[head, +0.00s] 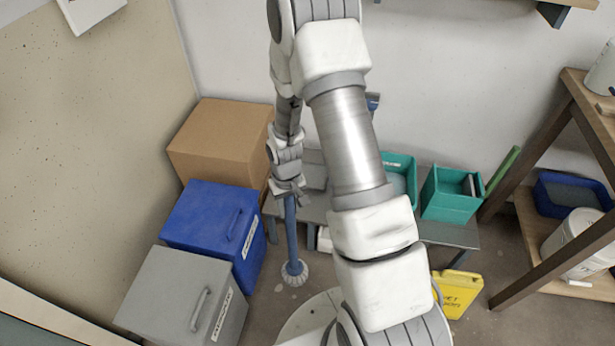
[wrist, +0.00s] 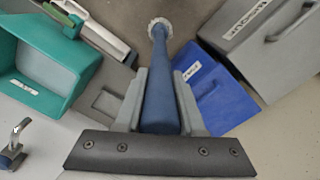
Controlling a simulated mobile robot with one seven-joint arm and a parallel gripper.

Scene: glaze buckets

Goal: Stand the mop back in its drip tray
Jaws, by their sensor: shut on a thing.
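The mop has a blue handle (head: 291,235) and a round whitish head (head: 294,273). It stands about upright, head down, at or just above the floor; I cannot tell if it touches. My gripper (head: 287,192) is shut on the upper part of the handle. In the wrist view, the handle (wrist: 158,95) runs between the fingers of my gripper (wrist: 159,85) down to the mop head (wrist: 159,24). I cannot make out the drip tray for certain in either view; my arm hides part of the floor and bench.
Left of the mop stand a blue lidded box (head: 205,225), a grey lidded box (head: 185,295) and a cardboard box (head: 222,140). A low grey bench (head: 445,234) holds teal containers (head: 447,205). A yellow floor sign (head: 458,293) and wooden shelf (head: 525,272) are at right.

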